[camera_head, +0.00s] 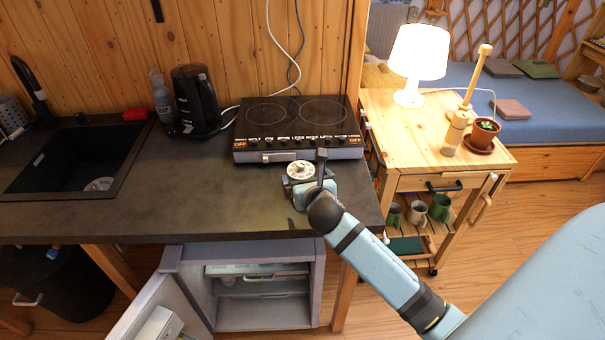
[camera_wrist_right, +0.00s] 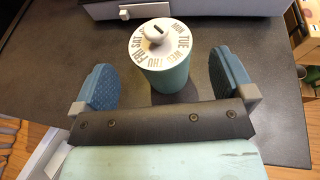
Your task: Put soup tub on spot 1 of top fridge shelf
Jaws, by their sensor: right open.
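The soup tub (camera_head: 300,170) stands upright on the dark counter, in front of the hob. In the right wrist view the tub (camera_wrist_right: 168,76) is teal, with a white dial lid marked with weekdays and a small knob. My right gripper (camera_wrist_right: 160,66) is open, with one blue finger on each side of the tub and a gap on both sides. The right gripper (camera_head: 308,186) partly hides the tub in the head view. The small fridge (camera_head: 318,290) under the counter is open. Its top shelf (camera_head: 258,268) shows in part, and its spots cannot be told. My left gripper is out of view.
The hob (camera_head: 297,127) is just behind the tub. A black kettle (camera_head: 197,100), a grey bottle (camera_head: 161,97) and the sink (camera_head: 75,160) are to the left. The fridge door (camera_head: 150,312) swings out to the left. A wooden trolley (camera_head: 420,120) with a lamp stands right.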

